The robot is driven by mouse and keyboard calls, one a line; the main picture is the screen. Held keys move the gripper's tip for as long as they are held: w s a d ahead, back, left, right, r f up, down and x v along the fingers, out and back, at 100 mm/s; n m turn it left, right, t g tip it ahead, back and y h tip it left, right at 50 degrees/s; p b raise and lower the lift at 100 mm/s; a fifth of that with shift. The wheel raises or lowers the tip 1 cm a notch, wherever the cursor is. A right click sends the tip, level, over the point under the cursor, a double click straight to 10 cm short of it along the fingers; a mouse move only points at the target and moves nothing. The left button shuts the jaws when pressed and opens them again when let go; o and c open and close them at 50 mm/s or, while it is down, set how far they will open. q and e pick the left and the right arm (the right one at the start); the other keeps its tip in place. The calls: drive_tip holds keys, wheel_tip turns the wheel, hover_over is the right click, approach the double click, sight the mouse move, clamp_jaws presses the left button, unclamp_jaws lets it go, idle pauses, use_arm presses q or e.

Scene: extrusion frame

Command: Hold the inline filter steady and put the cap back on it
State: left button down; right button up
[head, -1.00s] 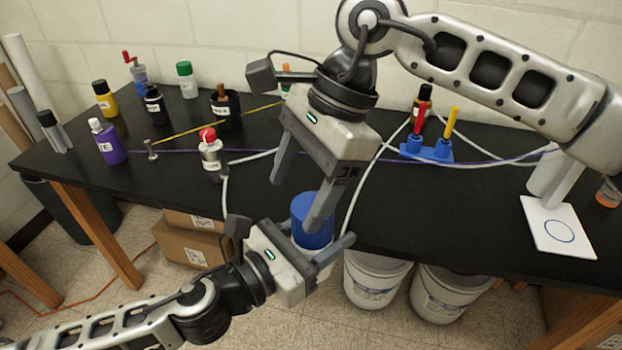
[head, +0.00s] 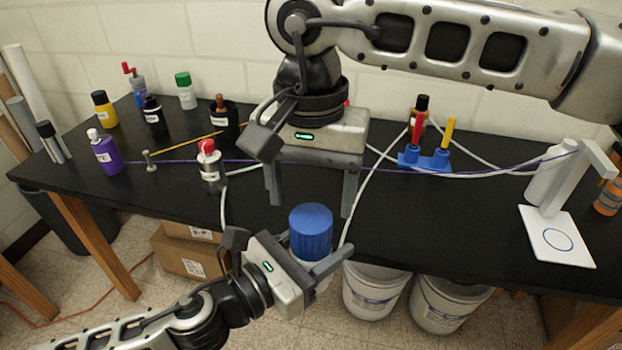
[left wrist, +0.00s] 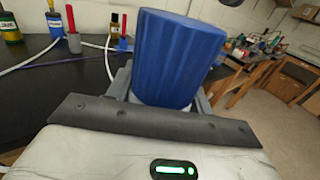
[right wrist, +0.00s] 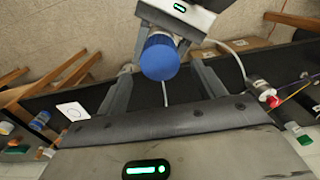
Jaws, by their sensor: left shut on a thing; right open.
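The blue ribbed cap (head: 311,231) sits on top of the inline filter (head: 322,283), whose pale body shows only as a sliver below it in the head view. The cap also shows in the left wrist view (left wrist: 178,58) and in the right wrist view (right wrist: 160,57). My left gripper (head: 325,262) is shut on the filter body below the cap, in front of the table edge. My right gripper (head: 308,200) is open and empty, above and behind the cap, apart from it. I cannot tell whether the cap is fully seated.
The black table (head: 430,225) holds several bottles at the back left, a blue stand (head: 425,160) with red and yellow sticks, and a white stand (head: 556,238) at right. A white hose and a purple cord run across it. White buckets (head: 375,288) stand below.

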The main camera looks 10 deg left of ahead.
sight(311, 217)
wheel_tip(311, 217, down, 7)
drive_tip(key=shift+r, duration=0.1)
idle(0.4)
drive_tip(key=c, duration=1)
drive_tip(key=m, duration=0.3)
drive_tip(key=shift+m, duration=0.4)
drive_tip(key=m, duration=1.3)
